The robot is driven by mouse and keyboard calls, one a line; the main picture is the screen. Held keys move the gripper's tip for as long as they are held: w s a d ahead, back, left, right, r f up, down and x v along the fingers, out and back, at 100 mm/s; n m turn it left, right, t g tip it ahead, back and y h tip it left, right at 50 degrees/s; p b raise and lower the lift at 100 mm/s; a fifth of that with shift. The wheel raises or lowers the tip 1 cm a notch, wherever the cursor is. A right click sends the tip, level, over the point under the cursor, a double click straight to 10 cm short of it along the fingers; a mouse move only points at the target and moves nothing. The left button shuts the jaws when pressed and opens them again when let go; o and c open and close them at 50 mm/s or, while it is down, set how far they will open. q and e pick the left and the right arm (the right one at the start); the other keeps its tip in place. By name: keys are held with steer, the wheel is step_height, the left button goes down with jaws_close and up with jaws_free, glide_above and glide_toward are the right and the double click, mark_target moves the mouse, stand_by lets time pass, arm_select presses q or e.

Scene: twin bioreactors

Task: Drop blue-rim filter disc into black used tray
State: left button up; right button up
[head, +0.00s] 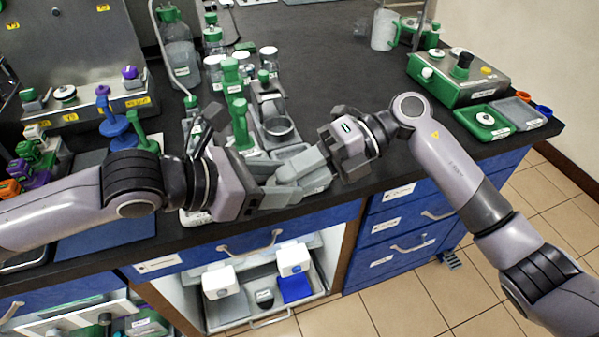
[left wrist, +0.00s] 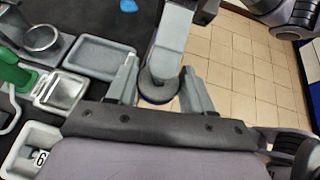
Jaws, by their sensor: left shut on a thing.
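The blue-rim filter disc (left wrist: 158,88) shows in the left wrist view as a dark grey round piece with a blue edge. It sits between the two fingers of my left gripper (left wrist: 160,90), which are shut on it. A grey finger of my right gripper (left wrist: 171,45) reaches to the disc from the far side. In the head view my left gripper (head: 275,190) and right gripper (head: 305,170) meet tip to tip at the counter's front edge. There the disc is hidden, and the right jaw's opening is unclear. I cannot make out the black used tray for certain.
A grey shallow tray (left wrist: 100,56) and a metal-lined box (left wrist: 60,92) lie beside my left gripper. Green-capped bottles (head: 180,50) and a ring holder (head: 277,128) stand behind. Below, an open drawer (head: 265,312) holds white-topped containers. The counter's back middle is clear.

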arm_select(q)
steer(key=o, duration=1.1)
steer(key=shift+f, duration=0.1)
steer(key=v, duration=1.2)
steer(key=d+f+n+t, duration=0.2)
steer(key=f+n, duration=0.6)
steer(key=n, duration=0.4)
steer(key=d+f+n+t, duration=0.1)
steer(key=d+f+n, duration=0.2)
steer(key=f+n, duration=0.75)
steer(key=s+a+f+n+y, duration=0.2)
steer(key=a+f+n+y, duration=0.1)
steer(key=n, duration=0.5)
steer(key=s+a+f+n+t+y, duration=0.1)
steer(key=s+a+f+n+y, duration=0.1)
steer(key=a+f+n, duration=0.4)
steer(key=s+a+f+n+y, duration=0.3)
steer(key=a+f+n, duration=0.1)
steer(key=n, duration=0.5)
steer(key=shift+a+f+n+t+y, duration=0.15)
steer(key=shift+f+n+t+y, duration=0.05)
steer(key=shift+f, duration=0.25)
steer(key=shift+a+f+n+t+y, duration=0.15)
steer(key=shift+a+f+t+y, duration=0.05)
steer(key=shift+f, duration=0.25)
